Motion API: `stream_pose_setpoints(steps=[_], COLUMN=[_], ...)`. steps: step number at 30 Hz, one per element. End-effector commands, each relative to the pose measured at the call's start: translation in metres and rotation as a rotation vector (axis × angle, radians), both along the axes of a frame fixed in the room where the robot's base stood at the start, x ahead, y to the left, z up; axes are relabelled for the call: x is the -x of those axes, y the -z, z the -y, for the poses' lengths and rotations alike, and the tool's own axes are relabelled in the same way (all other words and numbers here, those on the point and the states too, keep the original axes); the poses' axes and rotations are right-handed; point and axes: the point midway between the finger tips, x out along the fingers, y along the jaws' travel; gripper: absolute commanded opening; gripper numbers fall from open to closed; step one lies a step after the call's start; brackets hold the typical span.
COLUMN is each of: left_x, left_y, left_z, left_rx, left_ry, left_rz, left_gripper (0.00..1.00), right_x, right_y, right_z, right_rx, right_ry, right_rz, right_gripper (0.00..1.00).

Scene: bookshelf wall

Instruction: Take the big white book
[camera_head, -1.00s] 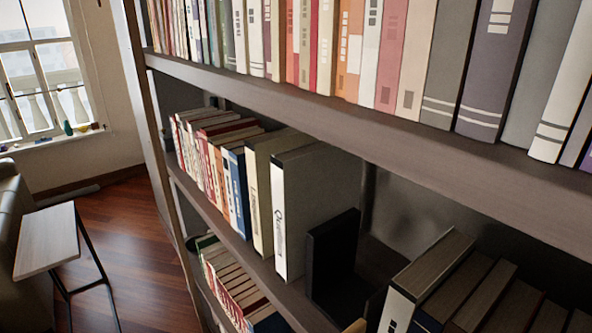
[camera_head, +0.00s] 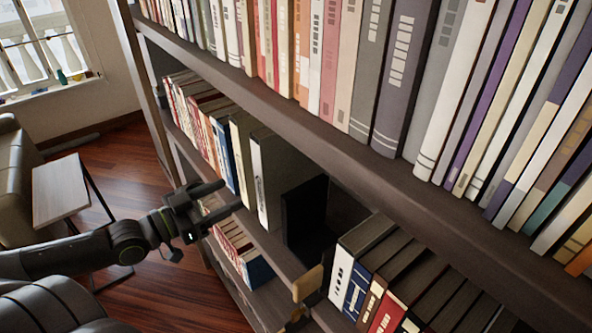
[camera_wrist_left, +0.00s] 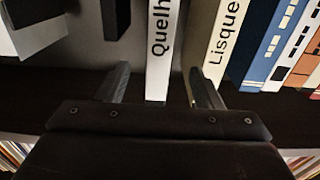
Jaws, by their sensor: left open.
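The big white book (camera_head: 262,186) stands upright on the middle shelf. It has a white spine with black lettering and grey-looking sides, and is the last of its row. In the left wrist view its spine (camera_wrist_left: 161,48) is lettered "Quelh...". My left gripper (camera_head: 231,196) is open and empty in front of the row, with its fingers pointing at the spines. In the left wrist view the spine lies between the two fingertips (camera_wrist_left: 158,80); contact cannot be told.
A cream book (camera_head: 241,160), "Lisque...", stands directly left of the white book. A black bookend (camera_head: 305,212) stands to its right. The upper shelf board (camera_head: 300,110) runs above. More books (camera_head: 385,275) and a small tan object (camera_head: 308,284) are at lower right.

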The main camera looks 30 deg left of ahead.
Motion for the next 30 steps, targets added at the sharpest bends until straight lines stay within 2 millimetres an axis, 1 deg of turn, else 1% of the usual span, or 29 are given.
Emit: stream_pose_setpoints(steps=[5, 9, 18, 21, 28, 30], left_x=[-0.019, -0.037, -0.073, -0.081, -0.089, -0.094], left_y=[-0.002, 0.002, 0.002, 0.001, 0.001, 0.002], left_z=[0.007, 0.014, 0.029, 0.032, 0.036, 0.038], left_rx=[0.002, 0.001, 0.001, 0.0, -0.001, 0.001], left_ry=[-0.006, -0.005, -0.005, -0.005, -0.005, -0.005], left_rz=[0.005, 0.005, 0.004, 0.002, -0.001, 0.002], left_gripper=[0.6, 0.6, 0.6, 0.6, 0.6, 0.6], right_x=[-0.001, -0.001, -0.001, -0.001, -0.001, -0.001], right_y=[-0.005, 0.008, 0.024, 0.027, 0.03, 0.033], right_z=[0.005, 0.005, 0.005, 0.005, 0.004, 0.003], right_rx=[0.005, 0.006, 0.006, 0.006, 0.005, 0.004], right_ry=[-0.002, -0.002, -0.002, -0.002, -0.002, -0.002], right_rz=[0.001, 0.001, 0.001, 0.001, 0.002, 0.002], right_gripper=[0.36, 0.36, 0.36, 0.36, 0.36, 0.36])
